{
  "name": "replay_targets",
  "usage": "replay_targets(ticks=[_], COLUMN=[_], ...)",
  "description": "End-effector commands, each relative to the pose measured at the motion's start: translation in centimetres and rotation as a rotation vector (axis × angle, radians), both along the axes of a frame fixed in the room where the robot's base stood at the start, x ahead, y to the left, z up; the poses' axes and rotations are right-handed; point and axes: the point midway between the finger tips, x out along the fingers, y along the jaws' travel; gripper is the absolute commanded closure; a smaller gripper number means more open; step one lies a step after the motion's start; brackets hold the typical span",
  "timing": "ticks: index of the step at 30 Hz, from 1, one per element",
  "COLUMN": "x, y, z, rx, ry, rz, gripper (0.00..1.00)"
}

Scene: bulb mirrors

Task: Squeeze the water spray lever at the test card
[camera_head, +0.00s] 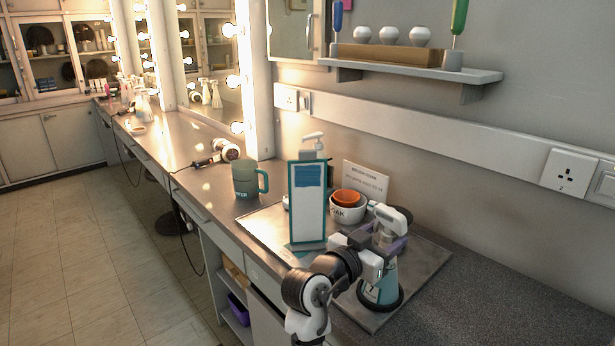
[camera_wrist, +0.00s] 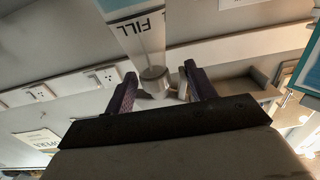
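The spray bottle (camera_head: 378,289), clear with a teal lower part, stands upright in a dark ring on the tray at the right. Its white spray head (camera_head: 388,217) is partly covered by my gripper. The test card (camera_head: 308,204), a white panel with a teal frame and a blue patch, stands upright to the left. My gripper (camera_head: 392,243) is at the bottle's neck height. In the wrist view, the bottle appears upside down with "FILL" on it (camera_wrist: 142,38). Its collar lies between my two separated fingers (camera_wrist: 160,88), with visible gaps. I cannot clearly tell the lever's contact.
A metal tray (camera_head: 432,262) lies under these things. A teal mug (camera_head: 246,180) and a hair dryer (camera_head: 226,151) are left. The counter at right is clear.

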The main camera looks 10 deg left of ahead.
Motion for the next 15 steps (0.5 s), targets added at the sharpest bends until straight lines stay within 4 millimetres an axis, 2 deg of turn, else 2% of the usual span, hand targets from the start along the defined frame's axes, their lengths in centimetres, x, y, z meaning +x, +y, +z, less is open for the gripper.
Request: replay_targets(ticks=[5,9,15], x=[0.00,-0.01,0.00], y=[0.01,0.02,0.03], z=[0.01,0.01,0.01], rx=[0.000,-0.001,-0.001], ry=[0.000,-0.001,-0.001], rz=[0.001,0.001,0.001], gripper=[0.45,0.33,0.33])
